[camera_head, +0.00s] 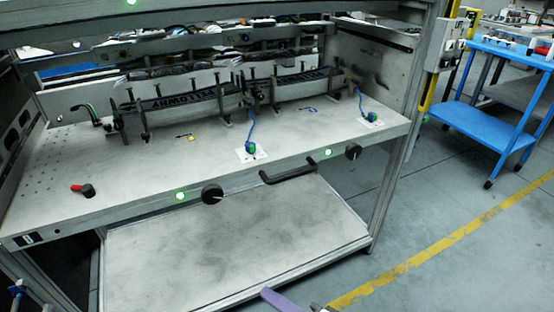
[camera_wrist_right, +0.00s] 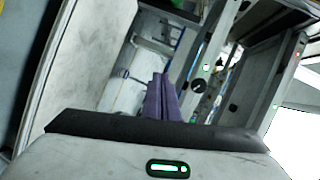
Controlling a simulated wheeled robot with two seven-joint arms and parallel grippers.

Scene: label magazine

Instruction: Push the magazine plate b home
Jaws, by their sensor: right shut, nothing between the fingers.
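No marking lets me tell which part is magazine plate b. Two small white plates lie on the grey bench top (camera_head: 140,165), one at the middle front edge (camera_head: 242,156) and one farther right (camera_head: 378,123). Each carries a green-blue piece with a blue cord rising from it. My right gripper (camera_head: 267,292) shows only as a purple tip at the bottom of the head view, in front of the bench and apart from it. In the wrist view its purple fingers (camera_wrist_right: 162,76) are together and empty. My left gripper is not in view.
Black knobs (camera_head: 212,194) and a black handle (camera_head: 289,174) stick out along the bench front. A red-and-black piece (camera_head: 84,190) lies at left. A black fixture row (camera_head: 185,102) stands at the back. A blue cart (camera_head: 490,107) stands right; the floor between is clear.

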